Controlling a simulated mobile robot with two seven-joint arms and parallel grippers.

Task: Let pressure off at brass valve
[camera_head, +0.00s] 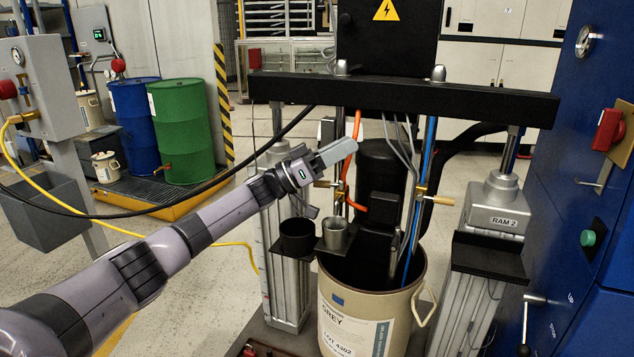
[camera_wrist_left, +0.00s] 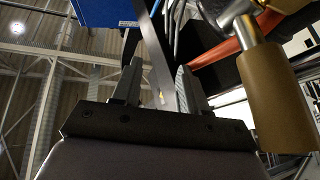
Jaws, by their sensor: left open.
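My left gripper (camera_head: 340,150) reaches in from the left, with its fingers in front of the drum pump's hoses. In the left wrist view the gripper (camera_wrist_left: 160,78) has its two fingers apart, with no held thing visible between them. One brass valve (camera_head: 333,184) sits on the orange hose line, just below the fingers. A second brass valve (camera_head: 430,198) is on the blue hose line to the right. In the left wrist view a large brass-coloured cylinder (camera_wrist_left: 278,95) on a silver stem stands close, right of the fingers and apart from them. My right gripper is out of view.
A beige drum (camera_head: 350,310) stands under the black crossbeam (camera_head: 400,94). Two small cups, one black (camera_head: 297,236) and one metal (camera_head: 335,234), sit below the gripper. The RAM 2 column (camera_head: 497,215) and blue cabinet (camera_head: 590,170) bound the right. A black cable runs behind my arm.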

